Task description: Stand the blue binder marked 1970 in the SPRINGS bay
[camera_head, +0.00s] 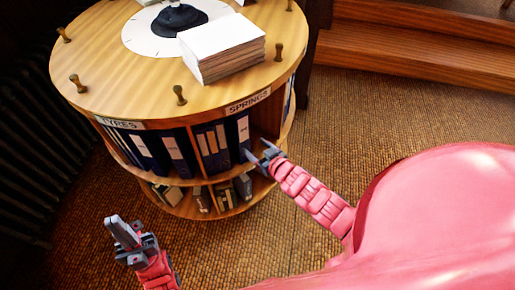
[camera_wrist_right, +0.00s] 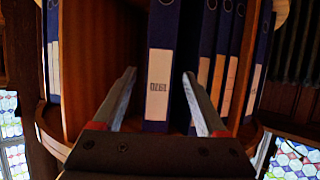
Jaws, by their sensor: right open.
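The blue binder marked 1970 (camera_wrist_right: 158,85) stands upright in a bay, with a white spine label; the wrist view shows it upside down. In the head view a blue binder (camera_head: 238,132), apparently the same one, stands under the SPRINGS sign (camera_head: 248,103). My right gripper (camera_head: 257,154) is open in front of the bay. In the right wrist view its fingers (camera_wrist_right: 160,95) lie either side of the binder's spine, with visible gaps, so it is not gripped. My left gripper (camera_head: 122,232) is away from the shelf at lower left; its finger gap is unclear.
The round wooden cabinet (camera_head: 95,58) has small pegs on its top and a paper stack (camera_head: 222,48). More binders (camera_head: 150,152) fill the TYRES side, under its sign (camera_head: 119,123). Smaller books (camera_head: 202,199) stand on the lower tier. Wooden steps (camera_head: 415,50) lie behind.

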